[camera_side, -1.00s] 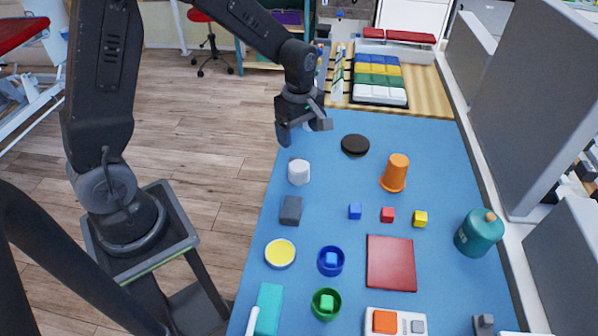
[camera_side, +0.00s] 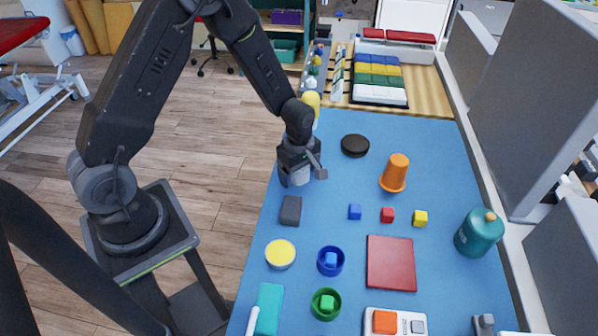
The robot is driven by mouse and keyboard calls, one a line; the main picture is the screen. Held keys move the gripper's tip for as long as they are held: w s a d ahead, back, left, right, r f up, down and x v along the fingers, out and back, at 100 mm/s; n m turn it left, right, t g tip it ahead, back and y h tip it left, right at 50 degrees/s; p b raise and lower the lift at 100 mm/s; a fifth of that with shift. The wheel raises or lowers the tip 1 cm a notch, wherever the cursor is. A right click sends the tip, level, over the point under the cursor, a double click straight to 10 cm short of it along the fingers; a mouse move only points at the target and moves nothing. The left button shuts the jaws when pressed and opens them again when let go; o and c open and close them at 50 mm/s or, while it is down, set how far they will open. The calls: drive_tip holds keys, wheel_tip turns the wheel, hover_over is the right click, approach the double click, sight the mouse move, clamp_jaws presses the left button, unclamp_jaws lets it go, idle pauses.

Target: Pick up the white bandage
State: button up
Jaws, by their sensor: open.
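The white bandage (camera_side: 296,179) is a small white roll on the blue table mat, near its left edge. It is partly hidden behind my gripper. My gripper (camera_side: 299,180) points down at the bandage, with its open fingers on either side of it. Whether the fingers touch the bandage cannot be told from this view.
A dark grey block (camera_side: 290,210) lies just in front of the bandage. A black disc (camera_side: 355,145) and an orange cup (camera_side: 396,172) are to the right. Bare mat separates these things.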

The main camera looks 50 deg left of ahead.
drive_tip(key=shift+f, duration=0.1)
drive_tip(key=shift+c, duration=0.2)
drive_tip(key=c, duration=1)
drive_tip(key=shift+o, duration=0.2)
